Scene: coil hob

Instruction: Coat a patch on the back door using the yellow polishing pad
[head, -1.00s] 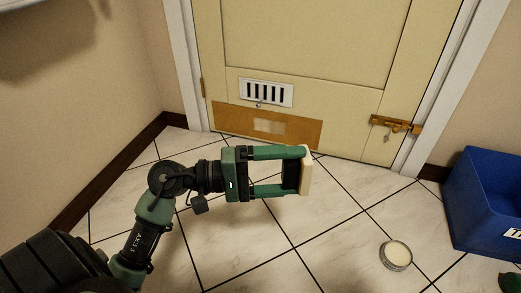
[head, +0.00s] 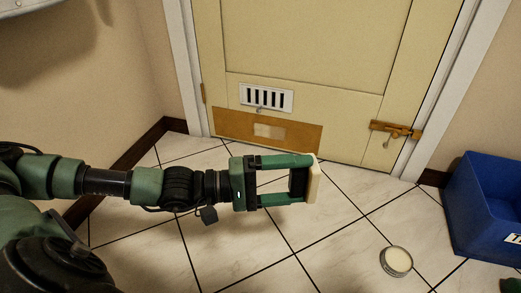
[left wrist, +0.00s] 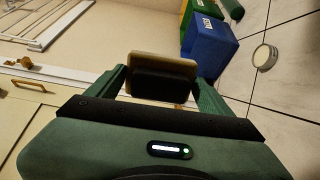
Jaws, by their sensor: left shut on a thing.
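The cream door (head: 310,55) stands at the back, with a brown kick plate (head: 225,124) along its bottom. A paler rectangular patch (head: 268,131) shows on that plate. My left gripper (head: 298,180) is shut on the pale yellow polishing pad (head: 313,180), whose black backing sits between the fingers. It is held above the floor in front of the door, apart from it, with its pale face turned right. The pad also shows in the left wrist view (left wrist: 162,63), between the two green fingers. My right gripper is not in view.
An open round tin (head: 396,260) with pale contents stands on the tiled floor. A blue bin (head: 490,205) is at the right. A white vent (head: 266,97) and a brass bolt (head: 396,130) are on the door. The floor between is clear.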

